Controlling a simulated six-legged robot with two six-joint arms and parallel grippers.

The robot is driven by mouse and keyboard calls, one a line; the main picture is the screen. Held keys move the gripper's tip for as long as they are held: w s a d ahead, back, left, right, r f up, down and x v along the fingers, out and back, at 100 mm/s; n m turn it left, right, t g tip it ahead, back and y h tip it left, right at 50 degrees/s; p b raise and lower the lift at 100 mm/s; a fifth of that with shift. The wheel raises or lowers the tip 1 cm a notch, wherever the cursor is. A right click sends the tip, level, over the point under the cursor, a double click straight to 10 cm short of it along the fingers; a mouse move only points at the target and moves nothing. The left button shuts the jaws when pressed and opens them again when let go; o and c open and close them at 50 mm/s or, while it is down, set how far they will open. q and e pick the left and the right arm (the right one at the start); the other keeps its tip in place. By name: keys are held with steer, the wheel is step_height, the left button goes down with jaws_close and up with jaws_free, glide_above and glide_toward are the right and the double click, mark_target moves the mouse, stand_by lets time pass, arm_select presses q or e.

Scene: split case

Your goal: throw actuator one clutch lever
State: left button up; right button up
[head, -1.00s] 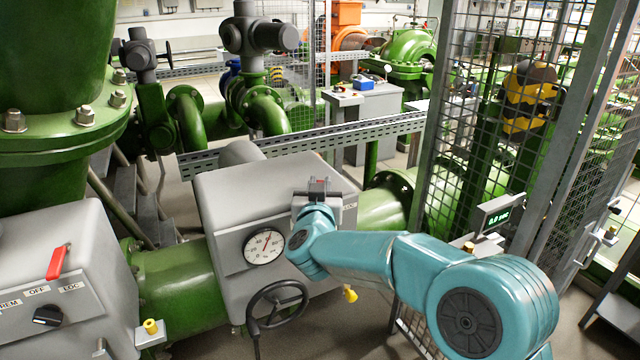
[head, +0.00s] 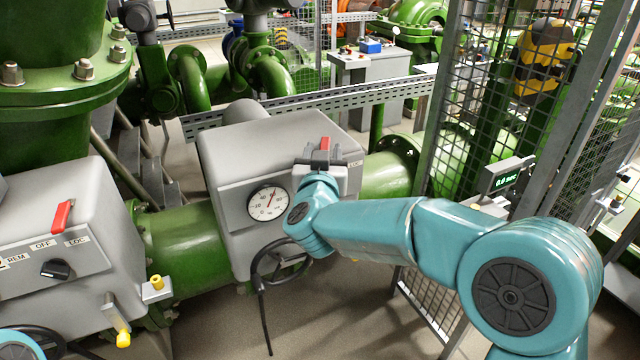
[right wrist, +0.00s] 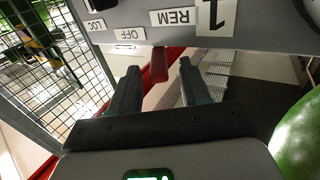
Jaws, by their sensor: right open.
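The grey actuator (head: 240,170) with a round dial stands in the middle of the head view. In the right wrist view its panel (right wrist: 125,17) shows inverted, with LOC, OFF and REM labels and a plate marked 1 (right wrist: 214,15). Its red clutch lever (right wrist: 159,64) points down between my two dark fingers, with visible gaps on both sides. In the head view the red lever (head: 324,143) shows at my right gripper (head: 321,157), which is open at the actuator's right front. Contact cannot be made out. My left gripper is out of view.
A second grey actuator (head: 60,190) with its own red lever (head: 62,216) stands at the left. A black handwheel (head: 281,262) hangs below the dial. A mesh fence (head: 480,130) stands close on the right. Green pipe (head: 187,240) joins the two actuators.

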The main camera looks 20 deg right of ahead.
steer(key=b+v, duration=0.2)
steer(key=v, duration=0.9)
steer(key=shift+s, duration=0.35)
steer(key=shift+a, duration=0.1)
